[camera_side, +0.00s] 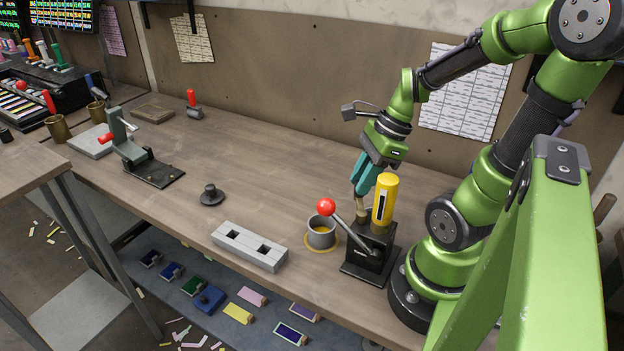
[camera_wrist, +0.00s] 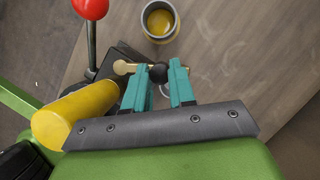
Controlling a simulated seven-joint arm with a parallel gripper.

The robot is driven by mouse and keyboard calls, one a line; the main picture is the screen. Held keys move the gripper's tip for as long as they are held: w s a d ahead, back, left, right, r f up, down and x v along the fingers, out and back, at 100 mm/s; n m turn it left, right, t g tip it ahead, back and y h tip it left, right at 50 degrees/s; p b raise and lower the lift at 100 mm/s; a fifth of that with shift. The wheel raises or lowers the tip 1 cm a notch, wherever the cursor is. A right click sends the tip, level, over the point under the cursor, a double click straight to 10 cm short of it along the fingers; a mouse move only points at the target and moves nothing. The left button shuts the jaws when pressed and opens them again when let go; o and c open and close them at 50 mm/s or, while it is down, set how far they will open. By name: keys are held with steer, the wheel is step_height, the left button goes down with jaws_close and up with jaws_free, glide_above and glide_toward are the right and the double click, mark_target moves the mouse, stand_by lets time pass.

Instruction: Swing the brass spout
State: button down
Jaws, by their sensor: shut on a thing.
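A black dispenser (camera_side: 366,255) stands on the bench, with a yellow cylinder (camera_side: 385,200) upright on top and a red-ball lever (camera_side: 326,207) leaning left. Its brass spout (camera_side: 361,206) is partly hidden by my fingers in the side view. In the wrist view the brass spout (camera_wrist: 124,67) reaches from the dispenser to a dark knob (camera_wrist: 158,73) between my fingertips. My gripper (camera_side: 359,188), teal-fingered, is shut on the spout at this knob; it also shows in the wrist view (camera_wrist: 160,77). A grey cup (camera_side: 320,236) with yellow inside stands left of the dispenser, apart from my fingers.
A grey block with two square holes (camera_side: 250,245) lies near the front edge, left of the cup. A dark round knobbed piece (camera_side: 211,195) and a green press (camera_side: 130,150) are farther left. The bench behind the cup is clear.

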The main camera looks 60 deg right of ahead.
steer(key=c, duration=0.9)
jaws_free()
steer(key=shift+c, duration=0.2)
steer(key=v, duration=1.7)
steer(key=shift+f, duration=0.1)
